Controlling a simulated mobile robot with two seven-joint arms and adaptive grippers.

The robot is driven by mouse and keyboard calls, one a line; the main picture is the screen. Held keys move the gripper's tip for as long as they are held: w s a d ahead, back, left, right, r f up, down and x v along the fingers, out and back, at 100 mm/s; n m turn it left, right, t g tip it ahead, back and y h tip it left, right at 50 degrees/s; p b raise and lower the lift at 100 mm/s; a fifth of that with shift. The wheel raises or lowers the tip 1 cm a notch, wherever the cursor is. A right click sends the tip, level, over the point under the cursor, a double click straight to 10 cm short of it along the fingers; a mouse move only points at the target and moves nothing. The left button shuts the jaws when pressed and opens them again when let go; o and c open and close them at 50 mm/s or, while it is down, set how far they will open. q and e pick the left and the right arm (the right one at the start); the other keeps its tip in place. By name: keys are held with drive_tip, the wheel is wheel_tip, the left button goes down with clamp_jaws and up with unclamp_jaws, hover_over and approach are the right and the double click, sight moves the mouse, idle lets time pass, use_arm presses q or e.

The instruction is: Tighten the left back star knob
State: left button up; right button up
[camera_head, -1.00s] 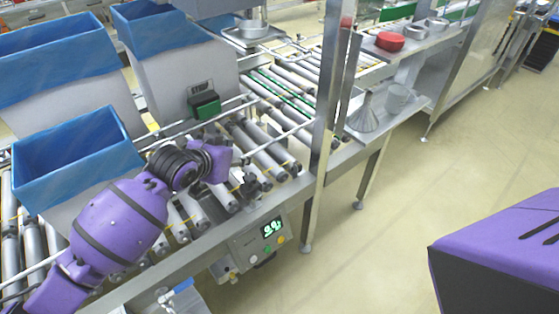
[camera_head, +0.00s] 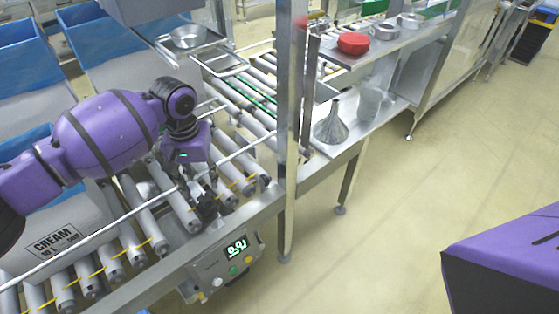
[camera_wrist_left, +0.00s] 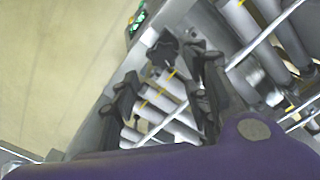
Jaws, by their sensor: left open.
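A dark star knob (camera_wrist_left: 163,50) shows in the left wrist view at the conveyor's side frame, between and just beyond my finger ends. My left gripper (camera_wrist_left: 160,70) is open there, one dark finger to each side of the knob, and I cannot tell whether either touches it. In the head view my left gripper (camera_head: 200,192) points down over the rollers near the frame edge. The knob is hard to separate from the dark fingers there. My right gripper is not in view.
A control box (camera_head: 222,268) with a green display hangs on the frame below. A guide rail (camera_head: 95,238) crosses the rollers. A steel post (camera_head: 292,120) stands right of the gripper. Blue-lined boxes (camera_head: 28,145) stand left. A funnel (camera_head: 331,128) sits on the side shelf.

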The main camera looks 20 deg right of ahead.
sight(208, 198)
use_arm(q)
wheel_tip(208, 198, down, 7)
drive_tip(key=shift+r, duration=0.15)
drive_tip(key=shift+d, duration=0.1)
drive_tip(key=c, duration=1)
